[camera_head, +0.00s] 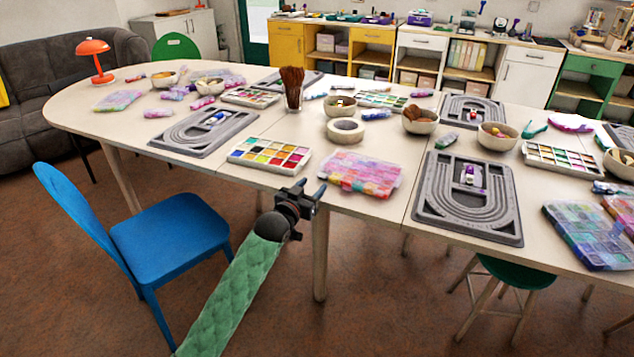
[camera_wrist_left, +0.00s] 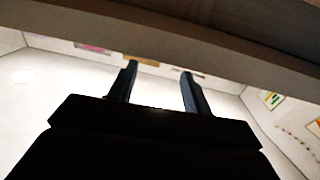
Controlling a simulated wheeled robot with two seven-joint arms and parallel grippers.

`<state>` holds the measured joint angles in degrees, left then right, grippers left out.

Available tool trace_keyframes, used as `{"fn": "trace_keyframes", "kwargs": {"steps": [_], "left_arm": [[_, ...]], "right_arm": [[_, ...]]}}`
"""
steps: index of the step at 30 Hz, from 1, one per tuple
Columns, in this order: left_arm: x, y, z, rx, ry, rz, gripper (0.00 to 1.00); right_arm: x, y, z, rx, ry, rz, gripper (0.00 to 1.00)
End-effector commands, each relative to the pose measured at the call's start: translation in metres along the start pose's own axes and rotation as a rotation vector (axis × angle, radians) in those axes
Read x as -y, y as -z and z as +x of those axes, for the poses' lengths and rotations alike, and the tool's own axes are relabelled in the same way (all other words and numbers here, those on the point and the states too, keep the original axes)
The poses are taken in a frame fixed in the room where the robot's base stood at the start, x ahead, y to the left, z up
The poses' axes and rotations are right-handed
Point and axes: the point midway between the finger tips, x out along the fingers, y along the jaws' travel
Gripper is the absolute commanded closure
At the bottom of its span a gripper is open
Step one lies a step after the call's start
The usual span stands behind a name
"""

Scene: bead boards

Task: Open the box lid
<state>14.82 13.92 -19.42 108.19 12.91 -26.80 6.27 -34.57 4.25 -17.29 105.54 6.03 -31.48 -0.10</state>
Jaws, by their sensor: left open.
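A bead box (camera_head: 360,172) with a clear lid and pink and orange contents lies flat at the table's front edge in the head view. Its lid looks shut. My left gripper (camera_head: 311,188) is at the table's front edge, just left of and in front of this box, apart from it. In the left wrist view the two fingers (camera_wrist_left: 160,72) are spread with nothing between them. No box can be made out in that view. My right gripper is not in view.
A paint palette (camera_head: 269,154) lies left of the box, and a grey bead board (camera_head: 468,196) lies right of it. A blue chair (camera_head: 170,229) stands left of my arm. The table edge (camera_wrist_left: 200,45) crosses the wrist view.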

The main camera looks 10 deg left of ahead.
Motion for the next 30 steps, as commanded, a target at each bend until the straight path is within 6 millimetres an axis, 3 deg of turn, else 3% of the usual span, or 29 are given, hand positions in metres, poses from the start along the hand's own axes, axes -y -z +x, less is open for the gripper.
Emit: {"fn": "trace_keyframes", "kwargs": {"steps": [3,9,19,20,27,30], "left_arm": [[0.0,0.001,0.018,-0.001,0.0,-0.001,0.51],[0.0,0.0,0.034,0.0,0.0,0.0,0.51],[0.0,0.0,0.038,0.0,0.0,0.0,0.51],[0.0,0.0,0.038,0.0,0.0,0.0,0.53],[0.0,0.0,0.038,0.0,0.0,0.0,1.0],[0.0,0.0,0.038,0.0,0.0,0.0,1.0]], "right_arm": [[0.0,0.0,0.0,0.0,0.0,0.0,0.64],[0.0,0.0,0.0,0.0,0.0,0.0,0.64],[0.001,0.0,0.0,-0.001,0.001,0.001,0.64],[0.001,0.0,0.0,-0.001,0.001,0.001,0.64],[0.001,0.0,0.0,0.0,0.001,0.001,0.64],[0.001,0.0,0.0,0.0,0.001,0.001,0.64]]}}
